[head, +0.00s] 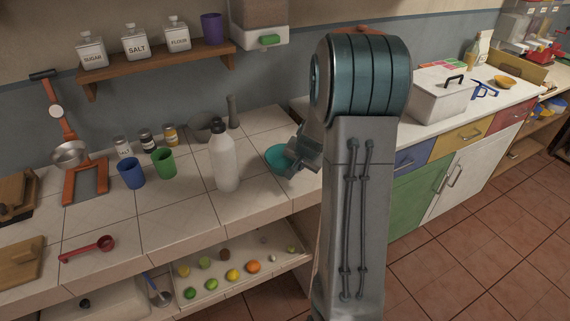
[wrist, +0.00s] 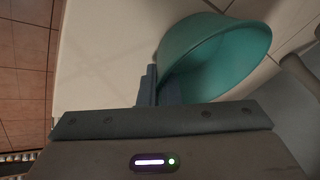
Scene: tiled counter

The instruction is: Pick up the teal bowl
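In the wrist view the bowl (wrist: 225,45) fills the upper right. My fingers (wrist: 158,84) are close together at its near wall, one outside and one inside, with the wall between them. My gripper looks shut on this wall. I cannot tell whether the bowl rests on the counter or is slightly raised.
A white bottle (head: 224,160) stands just left of the bowl. A grey mortar (head: 203,127) with a pestle (head: 233,112) is behind it. Green (head: 164,162) and blue (head: 131,172) cups stand farther left. The counter's front middle is clear.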

